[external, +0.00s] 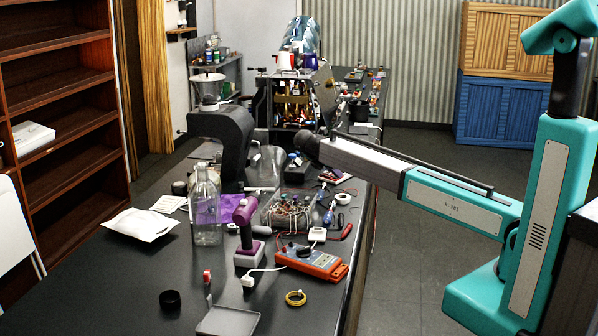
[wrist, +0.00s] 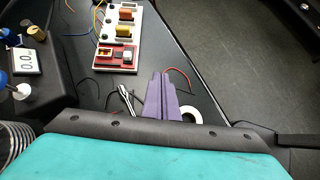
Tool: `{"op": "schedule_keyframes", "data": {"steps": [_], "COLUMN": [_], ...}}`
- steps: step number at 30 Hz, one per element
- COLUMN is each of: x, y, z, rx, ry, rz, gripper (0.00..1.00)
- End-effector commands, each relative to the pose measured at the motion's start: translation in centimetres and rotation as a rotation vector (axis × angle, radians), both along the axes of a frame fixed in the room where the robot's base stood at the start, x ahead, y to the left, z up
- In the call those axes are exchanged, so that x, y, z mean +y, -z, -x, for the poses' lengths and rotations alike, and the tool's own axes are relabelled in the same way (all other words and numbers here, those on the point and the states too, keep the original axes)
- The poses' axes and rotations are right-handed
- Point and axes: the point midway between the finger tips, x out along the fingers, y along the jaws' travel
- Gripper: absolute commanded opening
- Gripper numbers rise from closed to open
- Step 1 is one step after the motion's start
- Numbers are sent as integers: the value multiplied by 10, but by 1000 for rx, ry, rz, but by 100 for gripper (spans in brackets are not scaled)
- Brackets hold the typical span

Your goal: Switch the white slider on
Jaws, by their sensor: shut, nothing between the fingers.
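In the wrist view, a pale panel (wrist: 113,35) lies on the dark table, with an orange block, a yellow block and a red unit on it. A small white block, seemingly the white slider (wrist: 127,56), sits at the right of the red unit (wrist: 118,66) at the panel's near end. Its on or off position cannot be read. My gripper's purple fingers (wrist: 162,76) are shut and empty, to the right of and nearer than the slider, apart from it in the picture. In the external view, my arm reaches left over the table; its fingers cannot be made out.
Bare table lies right of the panel. In the external view, a glass bottle (external: 206,215) and an orange meter (external: 312,262) stand nearer.

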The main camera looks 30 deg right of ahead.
Motion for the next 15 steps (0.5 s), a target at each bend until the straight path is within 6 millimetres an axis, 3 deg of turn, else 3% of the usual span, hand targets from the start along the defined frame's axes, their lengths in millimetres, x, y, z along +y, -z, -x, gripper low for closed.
{"op": "schedule_keyframes", "data": {"steps": [1, 6, 15], "x": [8, 27, 42], "y": [-6, -23, -37], "z": [-12, -35, -52], "rx": [-1, 3, 5], "ry": [-14, -54, -86], "rz": [-3, -11, -17], "gripper": [0, 0, 0]}}
